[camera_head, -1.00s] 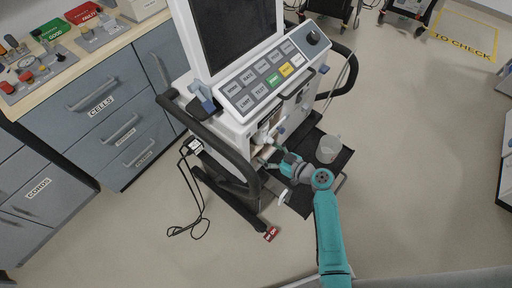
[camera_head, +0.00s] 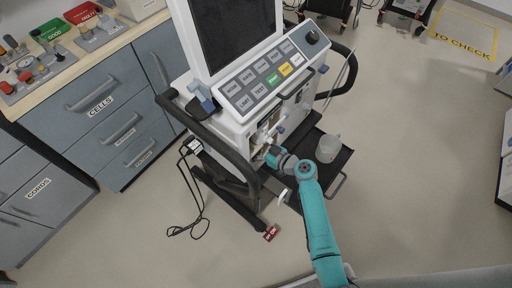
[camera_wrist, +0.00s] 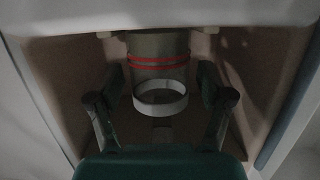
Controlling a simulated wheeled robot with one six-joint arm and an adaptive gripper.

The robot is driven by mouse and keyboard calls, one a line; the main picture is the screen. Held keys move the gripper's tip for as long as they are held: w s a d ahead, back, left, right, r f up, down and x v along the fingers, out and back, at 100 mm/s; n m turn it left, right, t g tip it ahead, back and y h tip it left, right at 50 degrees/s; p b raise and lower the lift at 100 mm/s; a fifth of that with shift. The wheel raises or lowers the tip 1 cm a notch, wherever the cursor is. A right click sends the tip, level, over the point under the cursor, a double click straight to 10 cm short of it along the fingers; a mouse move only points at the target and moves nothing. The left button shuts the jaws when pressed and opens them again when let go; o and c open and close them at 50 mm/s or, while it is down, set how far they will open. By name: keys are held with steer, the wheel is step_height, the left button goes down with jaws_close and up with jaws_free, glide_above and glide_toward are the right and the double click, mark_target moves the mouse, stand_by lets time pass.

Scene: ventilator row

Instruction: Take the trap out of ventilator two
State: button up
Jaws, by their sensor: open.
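The ventilator (camera_head: 238,125) is a white cart-mounted machine with a dark screen and a button panel. In the wrist view, the trap (camera_wrist: 160,72) looks like a grey cylinder with two red bands and a pale ring (camera_wrist: 160,104) at its lower end. It hangs upright in a recess under a pale housing edge. My gripper (camera_wrist: 162,82) is open, one dark finger on each side of the trap. I cannot tell whether either finger touches it. In the head view, my gripper (camera_head: 270,157) reaches into the ventilator's front, and the trap is hidden there.
Recess walls (camera_wrist: 270,75) stand close on both sides. A black shelf (camera_head: 338,162) on the cart carries a clear jar (camera_head: 328,148) close beside my arm. A black handle rail (camera_head: 215,145) runs along the cart's left.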

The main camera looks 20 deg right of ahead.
steer(key=c, duration=1.1)
steer(key=shift+c, duration=0.3)
steer(key=shift+r, duration=0.5)
steer(key=s+d, duration=0.7)
steer(key=s, duration=0.4)
stand_by(0.8)
